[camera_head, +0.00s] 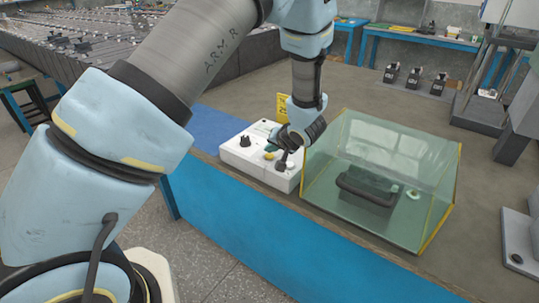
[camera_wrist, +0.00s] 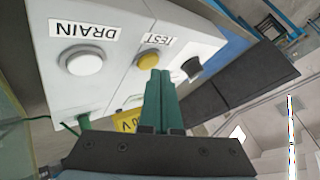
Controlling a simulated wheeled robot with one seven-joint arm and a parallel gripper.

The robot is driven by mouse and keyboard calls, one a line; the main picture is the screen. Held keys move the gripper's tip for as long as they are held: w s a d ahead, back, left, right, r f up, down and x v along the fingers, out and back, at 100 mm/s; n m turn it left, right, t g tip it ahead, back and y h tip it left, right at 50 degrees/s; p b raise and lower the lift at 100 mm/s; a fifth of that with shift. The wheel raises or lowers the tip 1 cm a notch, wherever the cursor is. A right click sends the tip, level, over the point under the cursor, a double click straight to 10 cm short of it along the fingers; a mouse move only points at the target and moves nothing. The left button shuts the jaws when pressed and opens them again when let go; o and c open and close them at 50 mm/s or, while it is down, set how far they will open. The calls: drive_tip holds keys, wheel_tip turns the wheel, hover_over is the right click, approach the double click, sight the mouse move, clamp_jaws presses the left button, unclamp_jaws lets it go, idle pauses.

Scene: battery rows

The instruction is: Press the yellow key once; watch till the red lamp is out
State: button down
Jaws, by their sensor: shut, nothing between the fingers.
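A white control box (camera_head: 258,172) stands on the bench, and it fills the upper left of the wrist view (camera_wrist: 110,20). The yellow key (camera_wrist: 149,60) is a round button beside the label TEST. It also shows small in the head view (camera_head: 269,155). My gripper (camera_wrist: 161,73) has its green fingers shut together and empty. The fingertips are right at the yellow key's near edge in the wrist view; I cannot tell whether they touch it. In the head view my gripper (camera_head: 284,160) is over the box's right part. I see no lit red lamp in either view.
A round white button (camera_wrist: 82,60) labelled DRAIN and a black knob (camera_wrist: 191,67) flank the yellow key. A clear glass case (camera_head: 427,170) with yellow edges stands close right of the box. A yellow sign (camera_head: 283,107) is behind my gripper. A blue mat (camera_head: 210,125) lies left.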

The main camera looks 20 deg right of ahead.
drive_tip(key=shift+s+a+f, duration=0.1)
drive_tip(key=shift+s+f, duration=0.1)
drive_tip(key=shift+f, duration=0.35)
drive_tip(key=shift+s+a+f, duration=0.1)
drive_tip(key=shift+s+f, duration=0.1)
drive_tip(key=shift+f, duration=0.3)
idle(0.9)
drive_tip(key=shift+s+r+p, duration=0.1)
drive_tip(key=shift+r+p, duration=0.25)
drive_tip(key=shift+p, duration=0.3)
wheel_tip(320, 180, up, 5)
drive_tip(key=p, duration=0.5)
drive_tip(key=shift+d+f, duration=0.1)
drive_tip(key=shift+d, duration=0.05)
drive_tip(key=shift+w+r+p, duration=0.25)
drive_tip(key=shift+r+p, duration=0.2)
drive_tip(key=shift+p, duration=0.25)
drive_tip(key=shift+w, duration=0.1)
